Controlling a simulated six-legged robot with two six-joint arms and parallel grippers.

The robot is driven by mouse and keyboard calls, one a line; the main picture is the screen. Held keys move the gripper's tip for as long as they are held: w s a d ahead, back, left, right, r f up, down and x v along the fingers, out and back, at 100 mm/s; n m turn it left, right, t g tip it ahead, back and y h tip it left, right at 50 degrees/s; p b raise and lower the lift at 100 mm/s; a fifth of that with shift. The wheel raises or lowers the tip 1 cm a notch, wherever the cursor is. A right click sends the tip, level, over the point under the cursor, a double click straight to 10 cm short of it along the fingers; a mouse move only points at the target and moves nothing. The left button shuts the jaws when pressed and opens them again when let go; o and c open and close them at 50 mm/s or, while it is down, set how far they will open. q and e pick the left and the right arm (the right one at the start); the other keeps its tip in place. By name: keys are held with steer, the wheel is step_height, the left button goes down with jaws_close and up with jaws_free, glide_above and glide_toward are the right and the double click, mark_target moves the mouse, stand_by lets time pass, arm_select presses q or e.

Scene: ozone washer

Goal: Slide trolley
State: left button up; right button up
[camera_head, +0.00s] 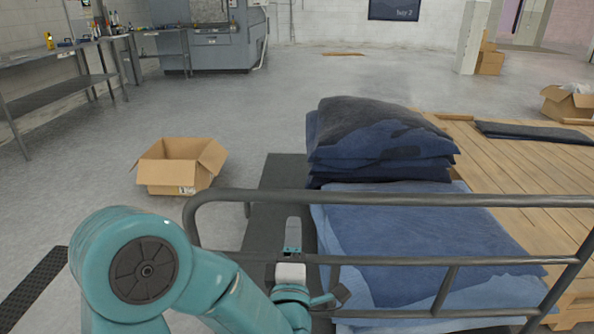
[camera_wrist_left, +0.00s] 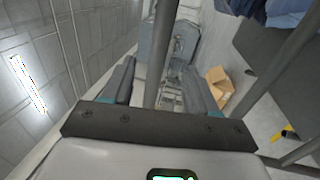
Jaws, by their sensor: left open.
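The trolley has a grey tubular rail (camera_head: 400,198) at the near side and a dark flat deck (camera_head: 275,185). Folded blue denim (camera_head: 415,235) lies behind the rail, with a darker denim stack (camera_head: 380,140) further back. My left gripper (camera_head: 315,266) is open at the left part of the rail frame, close to its lower bar. In the left wrist view a grey trolley bar (camera_wrist_left: 162,45) runs between the two spread fingers of the gripper (camera_wrist_left: 160,85). I cannot tell whether the fingers touch it. My right gripper is not in view.
An open cardboard box (camera_head: 180,167) stands on the floor left of the trolley. A wooden platform (camera_head: 530,175) is at the right, beside the denim. A metal workbench (camera_head: 60,90) and a grey machine (camera_head: 220,40) stand at the back left. The floor between is clear.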

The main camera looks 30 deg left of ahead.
arm_select(q)
steer(key=x, duration=1.3)
steer(key=shift+w, duration=0.3)
steer(key=shift+a, duration=0.1)
jaws_close()
